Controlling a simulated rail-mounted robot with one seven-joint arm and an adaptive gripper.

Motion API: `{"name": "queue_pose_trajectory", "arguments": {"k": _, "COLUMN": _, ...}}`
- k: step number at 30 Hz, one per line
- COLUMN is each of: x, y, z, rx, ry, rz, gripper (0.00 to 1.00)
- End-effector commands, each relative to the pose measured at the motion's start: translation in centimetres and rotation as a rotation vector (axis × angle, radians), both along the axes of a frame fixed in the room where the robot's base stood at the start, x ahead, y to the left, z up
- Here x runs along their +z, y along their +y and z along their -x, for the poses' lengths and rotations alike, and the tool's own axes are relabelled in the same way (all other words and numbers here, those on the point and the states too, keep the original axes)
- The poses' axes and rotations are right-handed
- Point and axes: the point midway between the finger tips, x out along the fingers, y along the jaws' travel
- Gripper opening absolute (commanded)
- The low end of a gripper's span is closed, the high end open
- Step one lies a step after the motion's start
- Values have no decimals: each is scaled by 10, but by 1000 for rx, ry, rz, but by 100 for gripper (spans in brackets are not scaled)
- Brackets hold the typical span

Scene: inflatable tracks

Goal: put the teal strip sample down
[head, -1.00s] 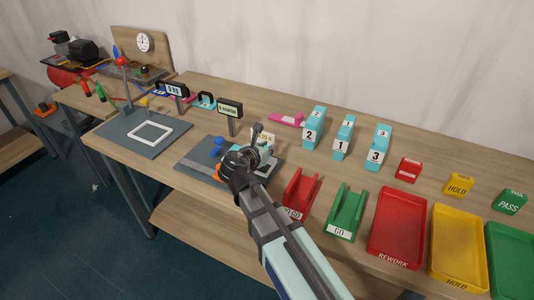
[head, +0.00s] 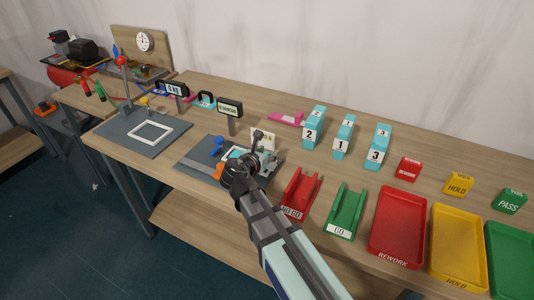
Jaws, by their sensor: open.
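My gripper (head: 240,174) is over the right grey plate (head: 194,165), near its front edge. It is open, but its fingers are small and partly hidden by its own body. A small teal-edged pale patch (head: 232,153) shows just behind it on the plate. I cannot tell whether this is the teal strip sample or part of the fixture. A small metal clamp-like device (head: 264,158) stands to the right of the gripper, with a pale sign (head: 264,139) behind it. A blue knob (head: 216,145) and an orange piece (head: 219,171) are to the left.
A red NO-GO chute (head: 300,190) and a green GO chute (head: 345,208) stand right of my arm. Red (head: 396,220), yellow (head: 458,248) and green trays (head: 512,258) lie farther right. Teal numbered blocks (head: 343,136) stand behind. A display post (head: 231,117) rises behind the plate.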

Motion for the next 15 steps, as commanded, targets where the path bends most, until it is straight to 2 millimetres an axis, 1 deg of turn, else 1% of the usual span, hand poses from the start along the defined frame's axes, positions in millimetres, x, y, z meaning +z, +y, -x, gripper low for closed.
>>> {"name": "queue_pose_trajectory", "arguments": {"k": 2, "x": 3, "y": 0, "z": 0, "rx": 0, "ry": 0, "rz": 0, "gripper": 48}}
{"name": "queue_pose_trajectory", "arguments": {"k": 5, "x": 5, "y": 3, "z": 8, "rx": 2, "ry": 0, "rz": -1, "gripper": 48}}
{"name": "queue_pose_trajectory", "arguments": {"k": 8, "x": 10, "y": 8, "z": 20, "rx": 2, "ry": -1, "rz": 0, "gripper": 48}}
{"name": "queue_pose_trajectory", "arguments": {"k": 15, "x": 28, "y": 25, "z": 59, "rx": 3, "ry": -1, "rz": -1, "gripper": 48}}
